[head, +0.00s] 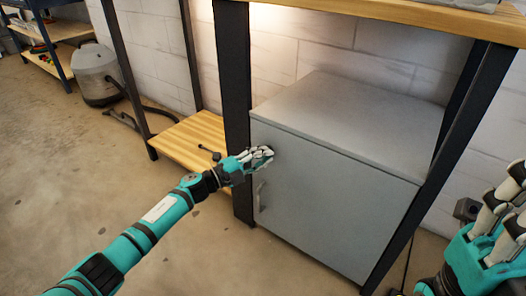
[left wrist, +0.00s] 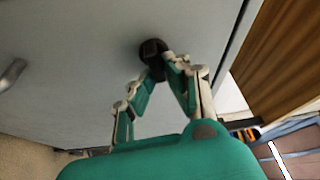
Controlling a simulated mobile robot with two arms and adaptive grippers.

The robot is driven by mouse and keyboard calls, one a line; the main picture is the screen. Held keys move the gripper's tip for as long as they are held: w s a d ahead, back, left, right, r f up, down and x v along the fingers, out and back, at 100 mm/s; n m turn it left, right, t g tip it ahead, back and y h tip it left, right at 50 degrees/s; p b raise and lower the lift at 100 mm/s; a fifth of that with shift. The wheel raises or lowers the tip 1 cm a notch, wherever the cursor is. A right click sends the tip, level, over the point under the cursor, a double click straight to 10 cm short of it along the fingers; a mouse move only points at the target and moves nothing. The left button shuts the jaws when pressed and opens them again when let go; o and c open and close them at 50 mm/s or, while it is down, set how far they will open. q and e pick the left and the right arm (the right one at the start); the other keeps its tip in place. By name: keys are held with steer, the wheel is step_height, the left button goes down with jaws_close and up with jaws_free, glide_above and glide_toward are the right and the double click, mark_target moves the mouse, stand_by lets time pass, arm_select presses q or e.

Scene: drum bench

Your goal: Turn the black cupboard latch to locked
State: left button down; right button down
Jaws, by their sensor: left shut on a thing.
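The black latch (left wrist: 153,48) sits on the grey cupboard door, near the door's edge in the left wrist view. My left gripper (left wrist: 158,66) is shut on the latch, with its fingertips at the knob's near side. In the head view my left gripper (head: 262,156) is at the upper left of the grey cupboard (head: 335,185) front and hides most of the latch. My right gripper (head: 502,195) is at the right edge of the head view, away from the cupboard and partly cut off; whether its fingers are open is unclear.
A metal door handle (head: 262,196) is below the latch. Dark bench legs (head: 236,110) stand at both sides of the cupboard, under a wooden bench top (head: 400,15). A low wooden shelf (head: 190,138) is at left, with a grey vacuum (head: 97,75) beyond. The floor in front is clear.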

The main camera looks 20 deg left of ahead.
arm_select(q)
steer(key=shift+m+p, duration=0.3)
steer(key=shift+m, duration=0.3)
steer(key=shift+f, duration=0.1)
steer(key=c, duration=1.4)
jaws_free()
steer(key=shift+o, duration=0.2)
steer(key=r+v, duration=0.1)
steer(key=v, duration=1.1)
steer(key=shift+f+g, duration=0.2)
steer(key=shift+g, duration=0.1)
